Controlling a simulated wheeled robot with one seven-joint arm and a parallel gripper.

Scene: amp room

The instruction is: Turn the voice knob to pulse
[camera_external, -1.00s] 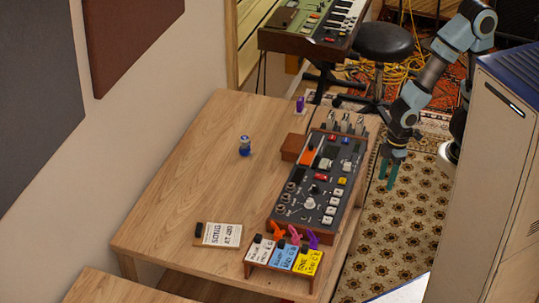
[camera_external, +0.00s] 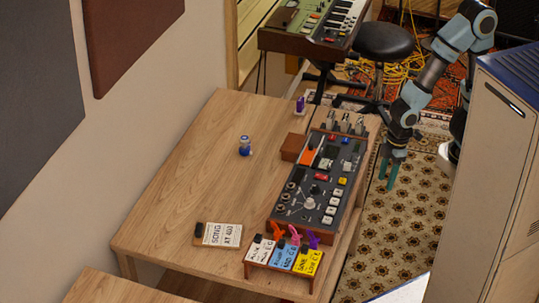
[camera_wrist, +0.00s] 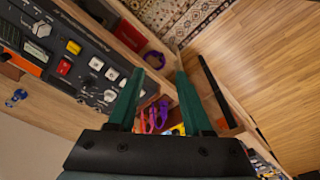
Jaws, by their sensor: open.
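The dark control unit with wooden sides (camera_external: 322,181) lies on the table's right part. Its large white round knob (camera_external: 309,203) sits near the front end; I cannot read the labels, so I cannot tell whether it is the voice knob or where it points. The unit also shows in the upper left of the wrist view (camera_wrist: 85,77), with yellow, red and white buttons. My gripper (camera_external: 390,178) is open and empty, fingers down, to the right of the unit and apart from it. The teal fingers (camera_wrist: 155,78) are spread in the wrist view.
The wooden table (camera_external: 190,170) has wide bare space left of the unit. A rack of labelled cards with coloured clips (camera_external: 283,255) stands at its front. A song card (camera_external: 222,234) and a small blue item (camera_external: 245,146) lie left. A tall cabinet (camera_external: 490,180) stands right.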

